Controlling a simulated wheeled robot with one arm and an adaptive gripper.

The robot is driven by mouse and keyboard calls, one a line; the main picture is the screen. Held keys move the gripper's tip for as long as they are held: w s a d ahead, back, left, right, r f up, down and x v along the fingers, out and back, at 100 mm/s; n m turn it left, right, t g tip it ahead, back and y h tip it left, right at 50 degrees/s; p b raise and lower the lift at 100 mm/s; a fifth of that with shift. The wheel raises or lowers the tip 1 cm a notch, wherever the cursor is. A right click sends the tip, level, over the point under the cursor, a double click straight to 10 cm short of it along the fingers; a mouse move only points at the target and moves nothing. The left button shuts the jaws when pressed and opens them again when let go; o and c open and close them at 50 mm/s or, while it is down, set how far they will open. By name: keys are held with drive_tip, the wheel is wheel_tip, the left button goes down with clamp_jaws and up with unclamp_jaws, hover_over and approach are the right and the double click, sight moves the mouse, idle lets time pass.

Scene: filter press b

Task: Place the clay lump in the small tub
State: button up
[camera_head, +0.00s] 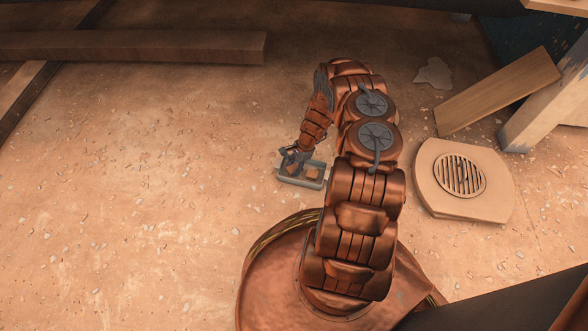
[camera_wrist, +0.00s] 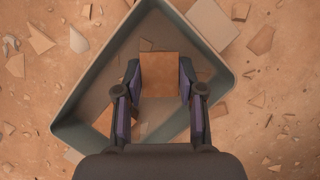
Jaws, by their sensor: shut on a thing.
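The small tub (camera_wrist: 70,104) is a grey-green open rectangular box on the floor, turned at an angle in the wrist view. It also shows in the head view (camera_head: 287,179), left of my arm. The clay lump (camera_wrist: 160,72) is a brown, block-like piece between my fingertips. My gripper (camera_wrist: 159,80) is shut on it, with one finger on each side, over the inside of the tub. In the head view my gripper (camera_head: 292,156) is at the tub. I cannot tell whether the lump touches the tub's bottom.
Brown and grey pieces (camera_wrist: 104,120) show within the tub's outline. Small chips litter the floor. A round-grated plate (camera_head: 437,190) and a wooden plank (camera_head: 497,92) lie to the right. A dark beam (camera_head: 130,46) lies at the back left. The left floor is otherwise open.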

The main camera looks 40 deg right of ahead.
drive_tip(key=shift+f, duration=0.2)
drive_tip(key=o, duration=1.2)
drive_tip(key=shift+c, duration=0.2)
